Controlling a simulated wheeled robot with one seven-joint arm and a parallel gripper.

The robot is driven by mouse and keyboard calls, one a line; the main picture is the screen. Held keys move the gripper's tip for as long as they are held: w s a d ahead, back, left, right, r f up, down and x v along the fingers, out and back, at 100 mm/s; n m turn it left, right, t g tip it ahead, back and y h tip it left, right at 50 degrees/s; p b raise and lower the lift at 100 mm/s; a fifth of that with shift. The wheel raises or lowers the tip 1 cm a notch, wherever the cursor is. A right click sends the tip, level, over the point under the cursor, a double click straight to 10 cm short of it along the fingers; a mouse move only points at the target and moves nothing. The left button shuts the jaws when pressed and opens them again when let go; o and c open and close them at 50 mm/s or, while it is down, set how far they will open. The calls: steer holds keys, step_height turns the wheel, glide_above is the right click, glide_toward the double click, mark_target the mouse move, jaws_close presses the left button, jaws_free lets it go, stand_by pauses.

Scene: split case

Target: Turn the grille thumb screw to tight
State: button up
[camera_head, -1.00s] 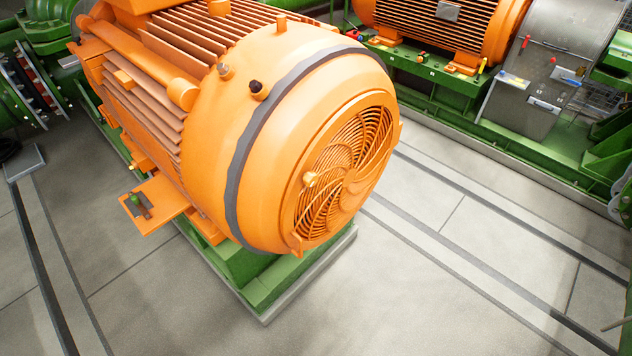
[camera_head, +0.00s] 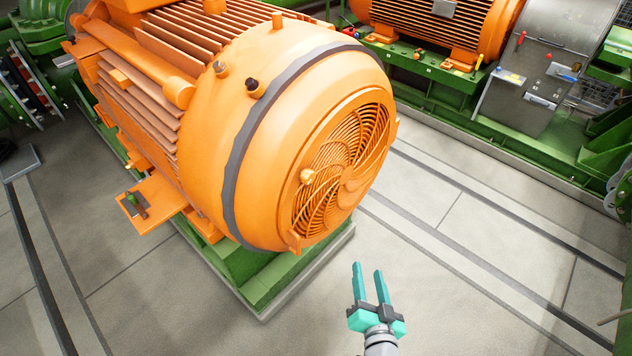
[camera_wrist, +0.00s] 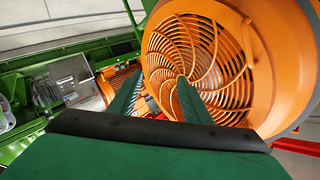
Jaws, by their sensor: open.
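The round orange fan grille (camera_head: 343,172) is on the end of the large orange motor (camera_head: 215,130). A small brass-coloured thumb screw (camera_head: 307,176) stands out at the grille's left side in the head view. Its exact turn cannot be told at this size. My gripper (camera_head: 369,266) is open and empty, with two teal fingers pointing up, in front of and below the grille, apart from it. In the wrist view my gripper (camera_wrist: 158,88) spreads its fingers before the grille (camera_wrist: 200,62). I cannot make out the thumb screw there.
The motor stands on a green base (camera_head: 270,280) with a pale plinth edge. An orange flange plate (camera_head: 150,205) juts out at its left. A second orange motor (camera_head: 440,35) and a grey metal housing (camera_head: 540,60) stand at the back.

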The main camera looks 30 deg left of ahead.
steer(key=w+a+r+n+g+y, duration=0.2)
steer(key=a+r+n+y, duration=0.1)
steer(key=r, duration=0.3)
steer(key=w+a+r+n+g+y, duration=0.2)
steer(key=a+r+n+y, duration=0.1)
steer(key=r, duration=0.2)
steer(key=n+g+y, duration=0.3)
steer(key=n+g, duration=0.3)
steer(key=n, duration=0.1)
glide_toward(311, 179)
steer(key=a, duration=0.5)
steer(key=w+a, duration=0.1)
steer(key=a, duration=0.2)
steer(key=shift+a, duration=0.25)
steer(key=c, duration=1)
steer(key=shift+c, duration=0.2)
